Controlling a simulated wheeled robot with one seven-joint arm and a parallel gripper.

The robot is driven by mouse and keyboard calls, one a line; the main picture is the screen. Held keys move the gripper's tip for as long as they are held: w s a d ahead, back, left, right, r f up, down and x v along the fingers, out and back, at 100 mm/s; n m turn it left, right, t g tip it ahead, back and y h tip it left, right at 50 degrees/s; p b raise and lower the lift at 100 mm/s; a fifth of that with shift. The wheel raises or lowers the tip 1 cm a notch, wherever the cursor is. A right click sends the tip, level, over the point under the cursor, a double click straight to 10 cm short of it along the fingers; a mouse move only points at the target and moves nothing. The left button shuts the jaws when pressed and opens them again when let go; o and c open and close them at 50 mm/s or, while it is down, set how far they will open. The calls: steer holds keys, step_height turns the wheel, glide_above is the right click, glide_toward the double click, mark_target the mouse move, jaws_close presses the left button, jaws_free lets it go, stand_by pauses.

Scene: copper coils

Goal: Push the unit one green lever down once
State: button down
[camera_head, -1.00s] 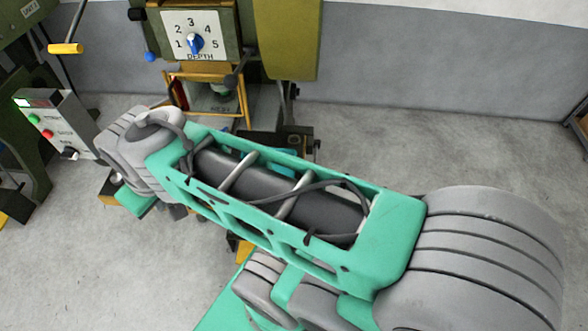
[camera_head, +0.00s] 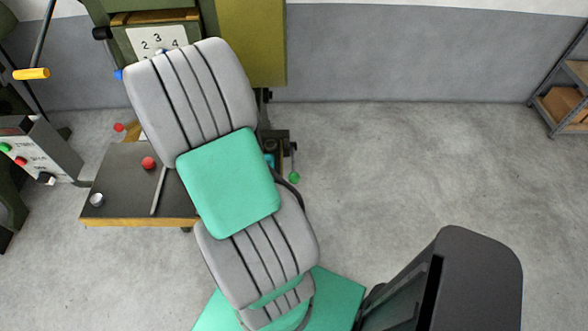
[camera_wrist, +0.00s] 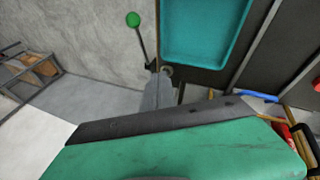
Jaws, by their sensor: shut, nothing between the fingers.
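The green lever is a round green knob (camera_head: 294,178) on a thin dark rod, at the right side of the middle machine in the head view. In the wrist view its green knob (camera_wrist: 133,19) is at the top, with the rod running down to a pivot. My gripper (camera_wrist: 159,85) shows as a narrow grey tip above the dark bar and green housing in the wrist view. It is shut and empty, near the pivot in the picture and apart from the knob. In the head view my arm hides the gripper. No unit label is readable.
A teal tray (camera_wrist: 205,30) lies beside the lever. A dark work table (camera_head: 125,180) with a red knob stands left of my arm. A control box (camera_head: 38,150) and a yellow-handled lever (camera_head: 31,74) are further left. A shelf (camera_head: 565,95) stands far right; the floor between is clear.

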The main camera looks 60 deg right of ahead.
steer(key=s+d+f+m+g, duration=0.2)
steer(key=s+d+f, duration=0.3)
steer(key=s+d, duration=0.4)
steer(key=shift+s+f+m+g+p, duration=0.2)
steer(key=shift+s+m+g+p, duration=0.1)
steer(key=shift+s+g, duration=0.4)
steer(key=shift+s+a+f+b, duration=0.25)
steer(key=shift+a+f+b, duration=0.25)
steer(key=shift+f+b, duration=0.6)
steer(key=shift+s+a+f+b, duration=0.25)
steer(key=shift+a+f+b, duration=0.25)
steer(key=shift+f, duration=1.15)
steer(key=shift+s+a+f+b, duration=0.25)
steer(key=shift+a+f+b, duration=0.2)
steer(key=shift+f+b, duration=0.7)
steer(key=shift+f, duration=0.3)
steer(key=shift+s+a+f, duration=0.1)
steer(key=shift+f, duration=0.2)
